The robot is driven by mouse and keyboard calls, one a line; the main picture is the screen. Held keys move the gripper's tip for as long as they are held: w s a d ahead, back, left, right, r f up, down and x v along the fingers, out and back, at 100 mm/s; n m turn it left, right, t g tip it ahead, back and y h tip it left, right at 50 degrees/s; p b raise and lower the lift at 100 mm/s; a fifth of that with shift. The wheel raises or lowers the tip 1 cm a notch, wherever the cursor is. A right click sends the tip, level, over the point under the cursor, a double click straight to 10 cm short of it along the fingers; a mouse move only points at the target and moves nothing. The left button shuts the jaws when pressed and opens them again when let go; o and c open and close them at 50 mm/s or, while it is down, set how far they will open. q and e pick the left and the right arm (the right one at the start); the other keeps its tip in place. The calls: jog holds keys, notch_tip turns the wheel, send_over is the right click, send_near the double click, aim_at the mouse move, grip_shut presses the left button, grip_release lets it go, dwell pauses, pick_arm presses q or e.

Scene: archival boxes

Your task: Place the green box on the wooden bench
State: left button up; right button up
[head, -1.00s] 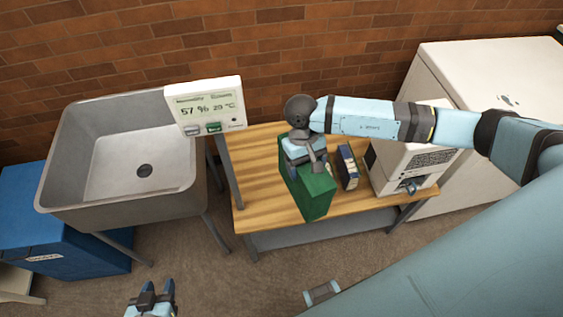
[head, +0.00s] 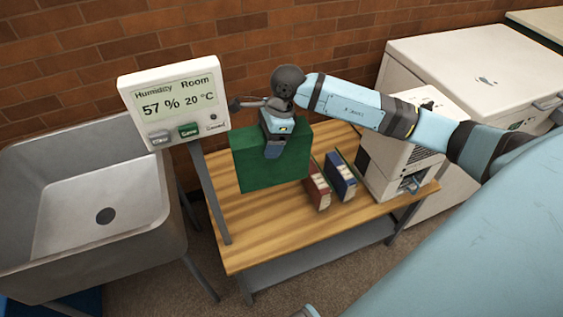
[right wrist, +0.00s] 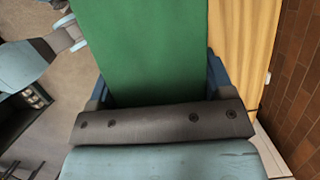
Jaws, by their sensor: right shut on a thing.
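The green box (head: 268,172) is in my right gripper (head: 272,150), at the left part of the wooden bench (head: 250,232) in the head view. The gripper holds it from above and the box is about upright. I cannot tell whether its underside touches the bench top. In the right wrist view the green box (right wrist: 150,50) fills the space between the jaws, with the wooden bench (right wrist: 240,50) beside it. My left gripper is not in view.
A red binder (head: 318,188) and a blue binder (head: 341,178) stand right of the box. A white device (head: 390,165) stands at the bench's right end. A humidity display (head: 178,103) is at the left, by a grey sink (head: 90,215). The bench's front left is clear.

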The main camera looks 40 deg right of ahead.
jog(key=w+d+f+m+t+h+b, duration=0.2)
jog(key=w+d+m+h+b, duration=0.3)
jog(key=m+b, duration=0.9)
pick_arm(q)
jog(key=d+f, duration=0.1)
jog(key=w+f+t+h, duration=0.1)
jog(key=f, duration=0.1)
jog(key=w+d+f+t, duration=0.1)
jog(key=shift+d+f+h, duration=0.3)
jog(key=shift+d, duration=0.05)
pick_arm(e)
notch_tip(320, 180, down, 19)
jog(key=d+m+y, duration=0.1)
jog(key=m, duration=0.2)
jog(key=shift+s, duration=0.4)
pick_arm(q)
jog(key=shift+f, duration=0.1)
pick_arm(e)
jog(key=o, duration=1.7)
jog(key=shift+f, duration=0.15)
jog(key=shift+o, duration=0.2)
